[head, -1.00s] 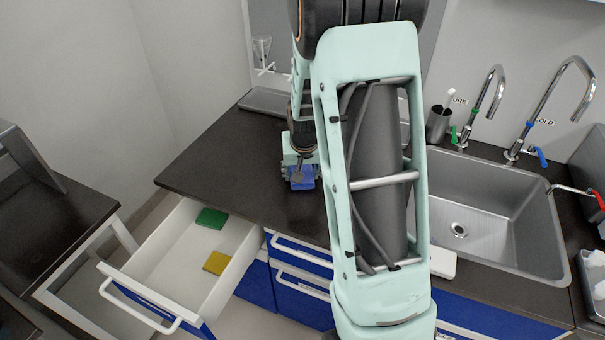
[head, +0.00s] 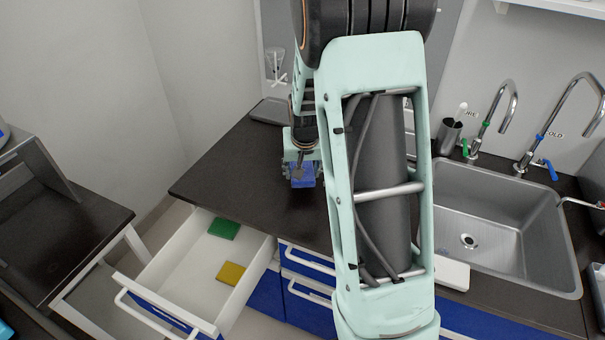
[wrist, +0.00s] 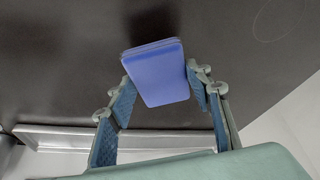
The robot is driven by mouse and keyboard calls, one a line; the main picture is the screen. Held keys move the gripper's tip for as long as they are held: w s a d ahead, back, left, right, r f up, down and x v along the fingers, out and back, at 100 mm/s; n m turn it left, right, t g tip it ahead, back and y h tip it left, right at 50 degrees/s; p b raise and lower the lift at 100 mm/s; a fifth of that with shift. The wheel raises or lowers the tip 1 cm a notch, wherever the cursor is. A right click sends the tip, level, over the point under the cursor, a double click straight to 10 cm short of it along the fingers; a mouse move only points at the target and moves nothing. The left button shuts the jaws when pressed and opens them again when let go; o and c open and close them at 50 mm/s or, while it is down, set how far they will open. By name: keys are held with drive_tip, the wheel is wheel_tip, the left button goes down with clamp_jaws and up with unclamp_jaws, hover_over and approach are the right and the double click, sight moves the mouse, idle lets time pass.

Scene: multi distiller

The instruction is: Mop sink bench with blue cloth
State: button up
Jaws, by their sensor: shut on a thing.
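The blue cloth (head: 302,176) is a small flat blue block-like piece, held low at the dark sink bench (head: 235,170), left of the sink. My gripper (head: 301,165) is shut on it. In the wrist view the cloth (wrist: 156,72) sits between the two fingers of my gripper (wrist: 160,85), with the dark bench top behind it. I cannot tell whether the cloth touches the bench. My arm hides the middle of the bench.
An open white drawer (head: 185,270) below the bench holds a green cloth (head: 224,229) and a yellow cloth (head: 231,273). The metal sink (head: 500,225) with taps is at the right. A dark cup (head: 449,135) stands behind it. The left bench area is clear.

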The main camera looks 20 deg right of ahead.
drive_tip(key=shift+r+p, duration=1.2)
drive_tip(key=shift+r, duration=1.05)
wheel_tip(320, 180, up, 8)
drive_tip(key=p, duration=0.5)
